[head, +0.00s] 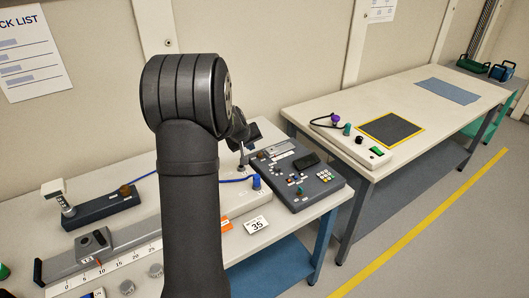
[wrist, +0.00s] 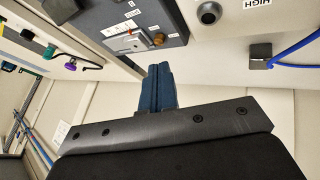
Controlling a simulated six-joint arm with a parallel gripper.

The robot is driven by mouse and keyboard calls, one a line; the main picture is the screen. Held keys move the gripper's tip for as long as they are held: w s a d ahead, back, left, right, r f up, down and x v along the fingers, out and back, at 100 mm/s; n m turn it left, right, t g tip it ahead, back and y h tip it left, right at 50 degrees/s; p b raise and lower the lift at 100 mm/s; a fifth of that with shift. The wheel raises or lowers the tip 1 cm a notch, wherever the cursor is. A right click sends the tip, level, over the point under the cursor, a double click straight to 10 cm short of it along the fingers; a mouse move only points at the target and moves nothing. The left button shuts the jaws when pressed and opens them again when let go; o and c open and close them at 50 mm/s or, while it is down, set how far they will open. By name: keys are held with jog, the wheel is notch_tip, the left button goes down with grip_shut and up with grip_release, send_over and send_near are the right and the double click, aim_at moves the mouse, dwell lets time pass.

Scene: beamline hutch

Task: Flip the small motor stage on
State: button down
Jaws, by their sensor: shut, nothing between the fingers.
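My gripper (wrist: 160,72) shows its blue fingers shut together, with nothing between them. In the head view my arm hides part of it, near the left end of a dark control box (head: 325,186). In the wrist view the fingertips are close to a small brass-coloured knob (wrist: 158,39) on the dark box; contact cannot be told. Beside the knob is a silver plate (wrist: 125,43) with a small red mark. A grey slide with a scale (head: 120,258) lies at the lower left and carries a small block (head: 94,243). No readable label marks the small motor stage's switch.
A blue cable (wrist: 295,47) runs near a "HIGH" label (wrist: 258,4) and a round black knob (wrist: 208,13). A card marked 35 (head: 256,225) lies at the bench front. The second table (head: 440,95) holds a pale switch box (head: 350,146) and a yellow-edged dark mat (head: 391,116).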

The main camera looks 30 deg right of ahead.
aim_at(272, 151)
jog(key=shift+s+a+f+n, duration=0.15)
jog(key=shift+a+n, duration=0.2)
jog(key=shift+n, duration=0.25)
jog(key=x, duration=0.9)
jog(key=shift+d+f, duration=0.1)
jog(key=shift+f, duration=0.15)
jog(key=d, duration=0.3)
jog(key=shift+w+d+f, duration=0.1)
jog(key=shift+w+f, duration=0.05)
jog(key=shift+w, duration=0.1)
jog(key=shift+d, duration=0.5)
